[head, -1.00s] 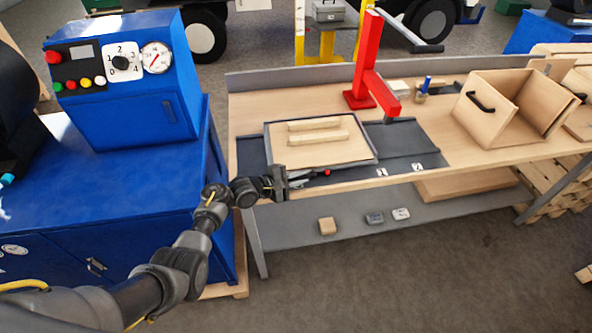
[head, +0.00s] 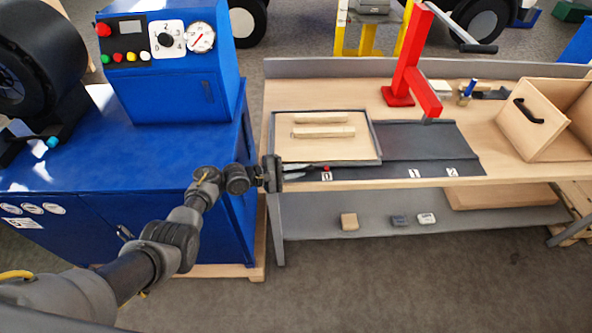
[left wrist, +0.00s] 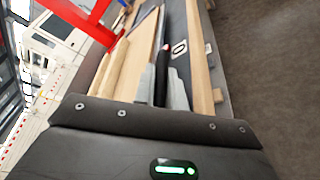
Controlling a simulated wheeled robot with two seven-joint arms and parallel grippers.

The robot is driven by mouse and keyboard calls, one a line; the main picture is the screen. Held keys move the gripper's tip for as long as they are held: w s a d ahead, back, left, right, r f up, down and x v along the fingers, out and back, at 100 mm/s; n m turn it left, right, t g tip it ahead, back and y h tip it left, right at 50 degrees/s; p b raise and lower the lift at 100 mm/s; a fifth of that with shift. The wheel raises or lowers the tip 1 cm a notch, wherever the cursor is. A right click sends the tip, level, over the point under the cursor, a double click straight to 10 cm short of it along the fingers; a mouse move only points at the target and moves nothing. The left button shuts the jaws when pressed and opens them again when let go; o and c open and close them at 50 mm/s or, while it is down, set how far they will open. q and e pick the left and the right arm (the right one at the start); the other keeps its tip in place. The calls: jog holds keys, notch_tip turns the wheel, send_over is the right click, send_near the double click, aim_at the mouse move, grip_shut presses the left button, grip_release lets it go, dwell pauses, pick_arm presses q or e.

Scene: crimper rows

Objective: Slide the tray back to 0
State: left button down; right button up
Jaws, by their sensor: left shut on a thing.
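The tray (head: 375,140) is a shallow wooden-floored tray with a grey rim. It sits at the left end of the dark bed (head: 430,145) on the bench and carries two pale wooden bars (head: 322,132). My left gripper (head: 300,171) is at the tray's front left and is shut on a dark part at its front edge, which shows between the fingers in the left wrist view (left wrist: 163,85). A red tip (head: 326,168) points from there at the leftmost white label (head: 327,176). That label reads 0 in the left wrist view (left wrist: 179,49). My right gripper is out of view.
A red press (head: 400,75) stands behind the bed. An open wooden box (head: 540,120) is at the right. A blue cabinet (head: 90,165) with a dial panel stands left of the bench. The bed right of the tray is clear.

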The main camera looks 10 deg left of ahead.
pick_arm(q)
jog(key=shift+a+f, duration=0.1)
jog(key=shift+a, duration=0.1)
jog(key=c, duration=1.5)
grip_release()
jog(key=shift+a, duration=0.1)
jog(key=shift+o, duration=0.2)
jog(key=v, duration=1.1)
jog(key=shift+p, duration=0.35)
